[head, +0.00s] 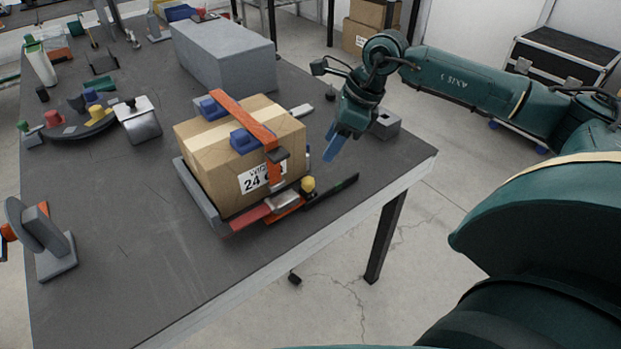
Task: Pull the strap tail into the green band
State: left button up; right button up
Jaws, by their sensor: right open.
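A cardboard box (215,163) sits on a grey tray (195,195) near the table's front edge. An orange strap (243,118) runs over its top, across blue corner pieces (247,140), and down its front face. A buckle (282,203) and a yellow knob (308,185) are at the strap's lower end. A red-orange strip, perhaps the strap tail (252,214), lies beside the buckle. A dark strip to the right carries a small green band (343,185). My right gripper (334,147) is open and empty, right of the box, above the table. My left gripper is not in view.
A large grey block (223,52) stands behind the box. A small grey block (385,123) is at the table's right edge. A grey disc stand (42,238) is at the left.

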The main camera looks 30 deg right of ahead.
aim_at(308, 180)
jog(key=x, duration=1.1)
jog(key=shift+w+f, duration=0.1)
jog(key=shift+c, duration=0.2)
grip_shut()
